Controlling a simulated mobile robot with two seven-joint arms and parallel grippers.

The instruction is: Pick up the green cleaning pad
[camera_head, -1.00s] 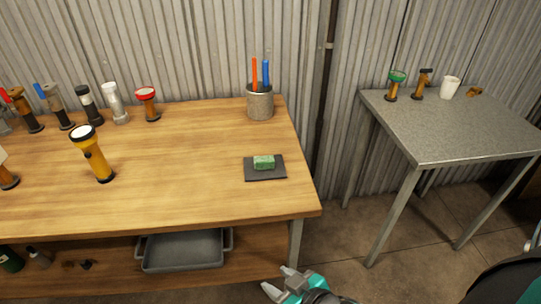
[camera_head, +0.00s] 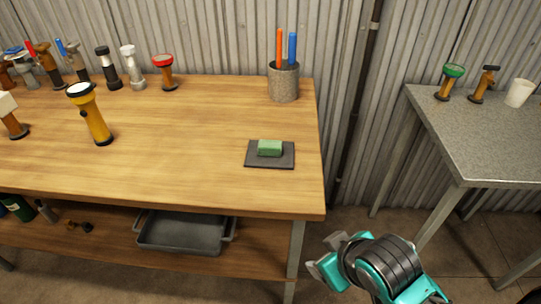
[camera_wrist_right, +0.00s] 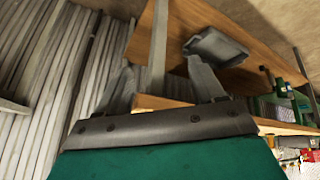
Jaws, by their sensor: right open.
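The green cleaning pad (camera_head: 270,147) is a small block lying on a dark flat mat (camera_head: 255,161) near the right end of the wooden workbench (camera_head: 200,170). My right gripper (camera_head: 324,256) is below and to the right of the bench top's front corner, apart from the pad. In the right wrist view its two fingers (camera_wrist_right: 165,85) are spread with nothing between them but the bench leg and wall in the background. The pad does not show in the right wrist view. My left gripper is not in view.
A cup with orange and blue sticks (camera_head: 284,84) stands behind the pad. A grey tray (camera_head: 183,232) sits on the lower shelf. A grey metal table (camera_head: 485,140) stands at right.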

